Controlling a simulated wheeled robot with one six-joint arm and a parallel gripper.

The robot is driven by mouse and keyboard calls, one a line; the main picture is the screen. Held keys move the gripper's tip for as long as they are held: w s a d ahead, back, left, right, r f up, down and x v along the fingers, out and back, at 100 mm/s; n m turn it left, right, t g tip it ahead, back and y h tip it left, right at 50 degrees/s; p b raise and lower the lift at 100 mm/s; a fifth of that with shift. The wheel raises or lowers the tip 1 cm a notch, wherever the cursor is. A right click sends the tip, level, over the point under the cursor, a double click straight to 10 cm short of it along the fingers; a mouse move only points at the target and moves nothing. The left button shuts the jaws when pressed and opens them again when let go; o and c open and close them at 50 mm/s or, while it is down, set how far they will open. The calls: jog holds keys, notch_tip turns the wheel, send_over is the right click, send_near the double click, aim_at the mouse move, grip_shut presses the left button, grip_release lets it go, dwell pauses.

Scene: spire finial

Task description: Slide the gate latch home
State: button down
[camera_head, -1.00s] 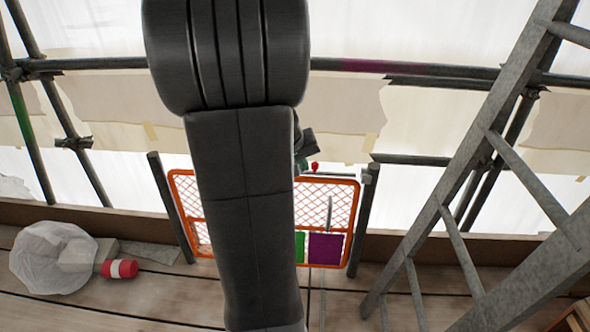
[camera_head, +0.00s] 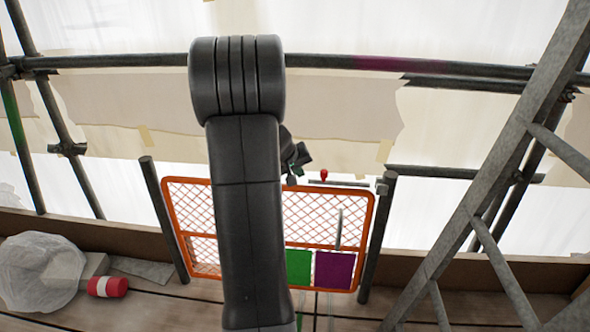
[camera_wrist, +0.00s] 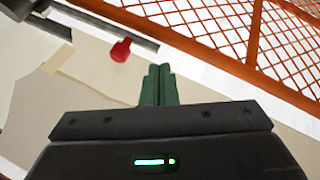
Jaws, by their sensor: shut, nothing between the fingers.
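The orange mesh gate (camera_head: 370,225) stands between two dark posts in the head view, with a green panel (camera_head: 299,267) and a purple panel (camera_head: 333,270) at its bottom. The latch is a dark bar (camera_head: 340,183) with a red knob (camera_head: 324,174) along the gate's top edge at the right. The knob (camera_wrist: 121,50) and bar (camera_wrist: 135,27) also show in the wrist view. My gripper (camera_head: 292,181) is left of the knob, partly behind my arm. In the wrist view my green fingers (camera_wrist: 159,70) are together, empty, and apart from the knob.
A grey metal ladder (camera_head: 480,190) slants across the right side. A red and white cylinder (camera_head: 108,287) lies by a plastic-wrapped heap (camera_head: 40,270) on the plank floor at the left. Scaffold tubes (camera_head: 440,68) and pale sheeting stand behind the gate.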

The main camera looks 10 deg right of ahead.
jog(key=w+d+f, duration=0.2)
jog(key=d, duration=0.3)
jog(key=shift+f, duration=0.3)
jog(key=shift+w+d, duration=0.1)
jog(key=shift+s+d, duration=0.25)
jog(key=shift+d, duration=0.6)
jog(key=shift+s+d, duration=0.2)
jog(key=shift+d, duration=0.6)
jog(key=shift+s+d, duration=0.25)
jog(key=shift+d, duration=0.6)
